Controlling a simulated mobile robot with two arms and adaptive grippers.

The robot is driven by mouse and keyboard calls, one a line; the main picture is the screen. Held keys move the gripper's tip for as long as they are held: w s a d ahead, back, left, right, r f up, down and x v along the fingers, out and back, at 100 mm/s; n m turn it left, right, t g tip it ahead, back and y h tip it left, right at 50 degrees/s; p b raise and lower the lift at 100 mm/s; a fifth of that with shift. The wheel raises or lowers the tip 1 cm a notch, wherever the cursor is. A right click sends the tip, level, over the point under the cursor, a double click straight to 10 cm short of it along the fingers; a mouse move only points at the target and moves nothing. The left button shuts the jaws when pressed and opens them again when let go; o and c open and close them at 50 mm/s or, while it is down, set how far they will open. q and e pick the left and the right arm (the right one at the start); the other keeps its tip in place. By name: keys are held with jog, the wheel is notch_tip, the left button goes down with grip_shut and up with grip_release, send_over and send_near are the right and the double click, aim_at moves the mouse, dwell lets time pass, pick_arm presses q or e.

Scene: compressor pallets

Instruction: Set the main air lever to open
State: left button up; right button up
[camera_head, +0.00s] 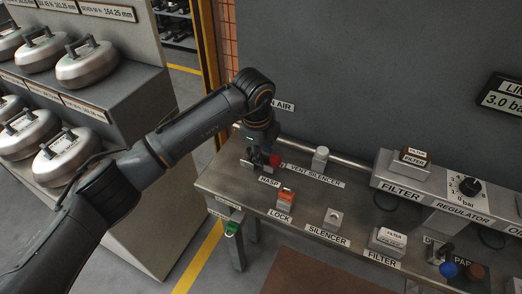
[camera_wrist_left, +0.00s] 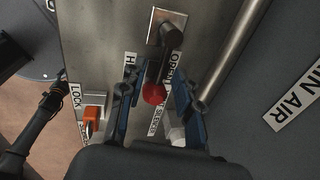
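The main air lever ends in a red ball knob (camera_wrist_left: 154,93) on a dark arm, pivoting from a metal block (camera_wrist_left: 167,28) on the bench. In the head view the red knob (camera_head: 275,160) shows beside my left gripper (camera_head: 262,158), which points down at the bench's left end. In the left wrist view the two blue fingers of my left gripper (camera_wrist_left: 156,112) are apart, with the red knob between them. I cannot tell whether either finger touches it. A label reading OPEN (camera_wrist_left: 178,66) lies beside the lever.
An orange lock (camera_head: 286,196), a vent silencer (camera_head: 320,158) and a silencer (camera_head: 333,219) are on the bench. A rail (camera_wrist_left: 232,48) runs along its back near the fingers. Filters and a regulator dial (camera_head: 468,187) stand right. Shelves with metal canisters (camera_head: 88,62) are left.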

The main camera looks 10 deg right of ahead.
pick_arm(q)
jog(key=shift+r, duration=0.3)
notch_tip(320, 180, up, 11)
jog(key=s+a, duration=0.1)
jog(key=s, duration=0.1)
jog(key=shift+a, duration=0.2)
jog(key=shift+w+r, duration=0.1)
